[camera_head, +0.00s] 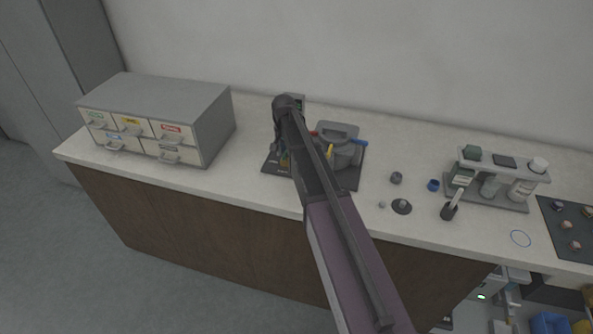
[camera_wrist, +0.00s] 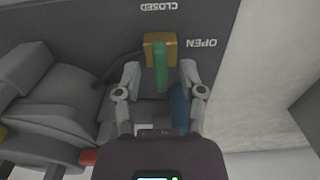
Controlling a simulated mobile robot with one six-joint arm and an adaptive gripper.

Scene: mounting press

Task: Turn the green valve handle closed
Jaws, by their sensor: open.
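The green valve handle (camera_wrist: 160,68) shows in the wrist view on a brass-coloured block (camera_wrist: 151,45). Its long part runs down the picture from the block. An upside-down CLOSED label (camera_wrist: 160,7) is above the block, and an upside-down OPEN label (camera_wrist: 202,43) is to its right. My gripper (camera_wrist: 160,74) is open, with one finger on each side of the handle; I cannot tell whether either touches it.
A blue part (camera_wrist: 180,106) lies close by my right finger in the wrist view. Grey press parts (camera_wrist: 60,95) fill the left. On the bench (camera_head: 255,120) are a drawer cabinet (camera_head: 160,115) at left and a bottle rack (camera_head: 497,180) at right.

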